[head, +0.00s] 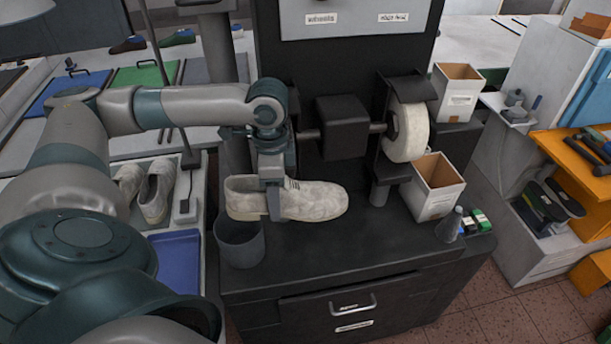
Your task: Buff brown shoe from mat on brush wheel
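My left gripper (273,200) is shut on a pale grey, mottled shoe (317,202), gripping it around the ankle opening. The shoe is roughly level with its toe to the right, over the left part of the dark bench and just above a grey bin. A pale wheel (408,133) sits on the right end of the shaft of a black motor unit (342,127), behind and right of the shoe, apart from it. My arm hides the shaft's left end. A dark brown shoe (128,45) lies on the far table. My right gripper is out of view.
The grey bin (241,246) stands at the bench's left edge. Two open boxes (437,196) (457,97) stand right of the wheel. A grey cone-shaped bottle (449,226) is at the bench's right. A blue tray (175,262) lies left. The bench front centre is clear.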

